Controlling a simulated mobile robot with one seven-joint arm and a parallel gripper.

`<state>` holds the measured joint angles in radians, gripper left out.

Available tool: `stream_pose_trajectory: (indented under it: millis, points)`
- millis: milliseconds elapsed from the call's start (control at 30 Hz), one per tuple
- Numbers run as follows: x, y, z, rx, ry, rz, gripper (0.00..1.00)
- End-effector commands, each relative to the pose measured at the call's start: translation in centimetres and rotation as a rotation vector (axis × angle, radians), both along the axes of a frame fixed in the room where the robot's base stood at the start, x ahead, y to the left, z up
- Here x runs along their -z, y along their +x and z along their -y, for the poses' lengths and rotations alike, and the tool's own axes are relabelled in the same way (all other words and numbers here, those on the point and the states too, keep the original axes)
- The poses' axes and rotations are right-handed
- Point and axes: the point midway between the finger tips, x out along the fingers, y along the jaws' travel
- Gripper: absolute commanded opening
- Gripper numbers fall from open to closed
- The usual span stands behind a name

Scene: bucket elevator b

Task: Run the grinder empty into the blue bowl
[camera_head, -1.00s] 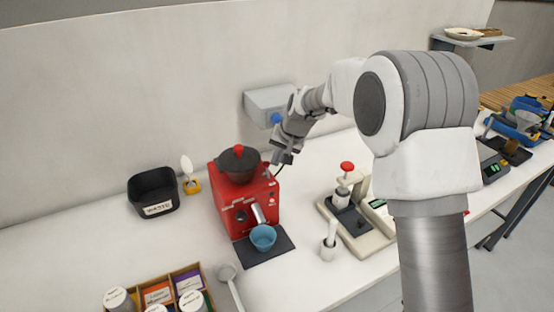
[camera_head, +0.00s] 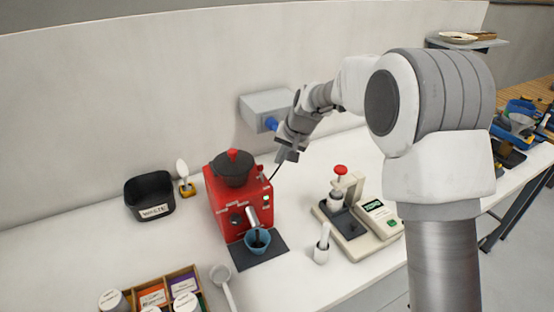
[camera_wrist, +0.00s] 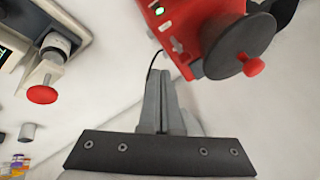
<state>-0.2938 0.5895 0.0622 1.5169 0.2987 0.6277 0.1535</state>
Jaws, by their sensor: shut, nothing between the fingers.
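The red grinder (camera_head: 228,203) stands on the counter with its dark lid and red knob on top. A small light on its right side glows green; it also shows in the wrist view on the red grinder body (camera_wrist: 185,22). The blue bowl (camera_head: 249,240) sits under the grinder's spout on a dark mat (camera_head: 270,253), and dark material shows at the spout and in the bowl. My gripper (camera_head: 288,155) is shut and empty, above and right of the grinder, apart from it. In the wrist view its fingers (camera_wrist: 160,85) are together beside the grinder.
A wall box with a blue plug (camera_head: 268,110) is behind my gripper, and a dark cord runs by the grinder. A black waste bin (camera_head: 149,196) is left. A press-and-scale unit (camera_head: 350,225) and a white cup with a handle (camera_head: 321,250) stand right. Labelled jars are in front.

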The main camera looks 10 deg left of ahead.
Motion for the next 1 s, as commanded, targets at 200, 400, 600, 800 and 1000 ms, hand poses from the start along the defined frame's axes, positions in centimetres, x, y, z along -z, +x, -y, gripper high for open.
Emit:
stream_pose_trajectory:
  millis: [200,400,600,800,1000]
  points:
    - [-4.5,0.2,0.5,-0.002,0.001,0.005,0.00]
    - [-8.3,0.3,0.9,-0.001,0.000,0.004,0.00]
    - [-10.0,0.3,1.0,0.000,0.000,0.000,0.00]
    - [-10.3,0.3,1.0,0.000,0.000,0.000,0.00]
    - [-10.3,0.2,1.1,0.000,-0.001,0.001,0.00]
